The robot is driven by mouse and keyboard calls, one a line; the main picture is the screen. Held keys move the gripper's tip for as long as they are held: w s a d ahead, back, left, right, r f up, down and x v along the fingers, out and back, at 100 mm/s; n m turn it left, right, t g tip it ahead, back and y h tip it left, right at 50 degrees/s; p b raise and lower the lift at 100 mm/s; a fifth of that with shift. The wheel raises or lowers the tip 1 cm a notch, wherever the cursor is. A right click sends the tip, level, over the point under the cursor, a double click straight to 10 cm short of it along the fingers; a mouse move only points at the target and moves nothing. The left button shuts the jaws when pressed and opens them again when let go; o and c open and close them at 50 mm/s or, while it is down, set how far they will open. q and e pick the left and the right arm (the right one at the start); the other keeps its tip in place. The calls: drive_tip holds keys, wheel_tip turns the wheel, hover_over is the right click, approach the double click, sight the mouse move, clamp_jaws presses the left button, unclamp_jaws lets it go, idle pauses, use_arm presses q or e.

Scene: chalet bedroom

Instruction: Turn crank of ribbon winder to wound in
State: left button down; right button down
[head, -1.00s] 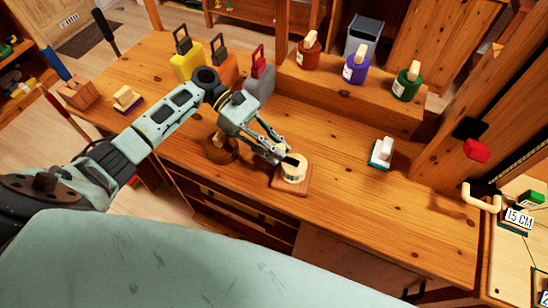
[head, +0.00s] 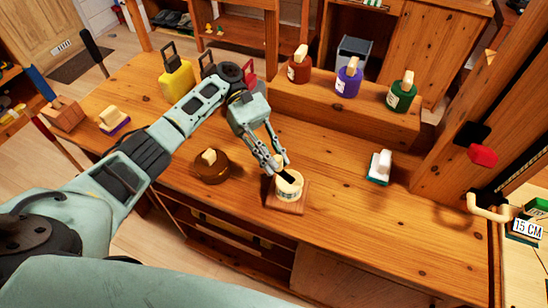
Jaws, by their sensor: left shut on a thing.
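The ribbon winder (head: 290,190) is a cream spool with dark printing on a small square wooden base. It stands on the wooden workbench, near its front edge in the middle of the head view. My left gripper (head: 277,168) reaches down from behind and to the left, with its fingertips at the top of the spool. It is shut on the crank, which the fingers mostly hide. A dark piece shows between the fingertips and the spool top. My right gripper is not in view.
A round brown wooden piece with a pale knob (head: 210,165) sits left of the winder. A white-and-green brush-like block (head: 379,167) lies to the right. Brown, purple (head: 348,77) and green bottles stand on a raised shelf behind.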

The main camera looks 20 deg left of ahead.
use_arm(q)
drive_tip(key=shift+s+f, duration=0.1)
drive_tip(key=shift+f, duration=0.05)
drive_tip(key=c, duration=1.6)
unclamp_jaws()
wheel_tip(320, 180, up, 10)
drive_tip(key=shift+r, duration=0.1)
